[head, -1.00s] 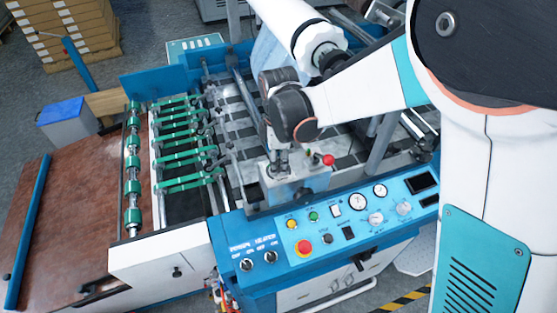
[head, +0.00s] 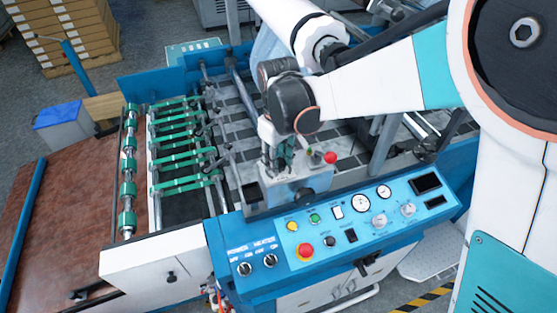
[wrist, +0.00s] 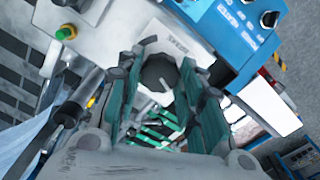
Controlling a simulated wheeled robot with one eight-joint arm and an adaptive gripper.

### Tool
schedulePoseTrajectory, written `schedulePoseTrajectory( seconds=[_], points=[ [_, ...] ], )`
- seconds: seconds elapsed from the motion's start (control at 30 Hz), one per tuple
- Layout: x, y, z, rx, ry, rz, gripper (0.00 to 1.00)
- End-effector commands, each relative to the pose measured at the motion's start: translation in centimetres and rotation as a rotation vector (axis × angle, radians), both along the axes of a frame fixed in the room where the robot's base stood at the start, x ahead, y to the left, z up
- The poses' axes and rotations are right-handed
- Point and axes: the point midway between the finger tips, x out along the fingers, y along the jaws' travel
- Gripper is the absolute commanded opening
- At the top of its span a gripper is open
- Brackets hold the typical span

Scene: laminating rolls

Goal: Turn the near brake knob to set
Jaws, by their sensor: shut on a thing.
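The near brake knob (wrist: 157,72) is a dark round knob with a small white mark at its edge. It sits on a pale grey block with a printed label, too small to read surely. In the wrist view my gripper (wrist: 160,88) has its green-padded fingers on both sides of the knob, shut on it. In the head view my gripper (head: 277,160) points down onto the top of the grey block (head: 285,190), and hides the knob there. Whether the mark points to set cannot be read.
The blue control panel (head: 300,270) with switches and gauges lies in front. Green-banded rollers (head: 180,165) are to the left, and a white roll (head: 300,25) behind.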

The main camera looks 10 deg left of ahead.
Motion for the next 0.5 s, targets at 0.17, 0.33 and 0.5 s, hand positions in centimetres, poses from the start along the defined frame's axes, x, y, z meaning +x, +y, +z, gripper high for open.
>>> schedulePoseTrajectory(
  seconds=[0.17, 0.33, 0.5],
  points=[
    [0.03, 0.01, -0.11, 0.0, 0.0, -0.167, 0.11],
    [0.03, 0.01, -0.1, 0.0, 0.0, -0.329, 0.11],
    [0.03, 0.01, -0.09, 0.001, -0.001, -0.491, 0.11]
  ],
)
